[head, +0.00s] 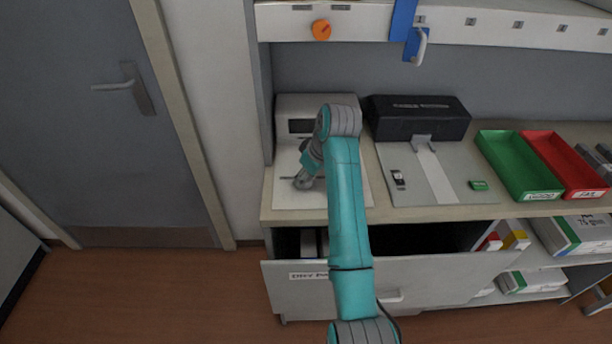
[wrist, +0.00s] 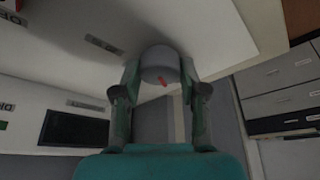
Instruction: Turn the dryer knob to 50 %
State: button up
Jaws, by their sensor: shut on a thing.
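In the wrist view a round grey knob (wrist: 160,62) with a short red pointer mark sits between the two fingers of my gripper (wrist: 160,78). The fingers are shut on its sides. The pointer shows toward the lower side of the knob; I cannot read a scale or percentage. In the head view my gripper (head: 304,178) is low in front of a white box-shaped device (head: 342,101) with a dark display, at the left end of the counter. My arm and gripper hide part of the device, and I cannot make out the knob there.
An orange knob (head: 321,30) is on the panel above. A black box (head: 418,117) and a grey board (head: 455,180) lie right of my arm. Green (head: 517,160) and red (head: 560,157) trays are farther right. A drawer (head: 430,275) stands open below the counter.

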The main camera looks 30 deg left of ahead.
jog(key=shift+f, duration=0.1)
jog(key=o, duration=1.1)
jog(key=shift+v, duration=3.8)
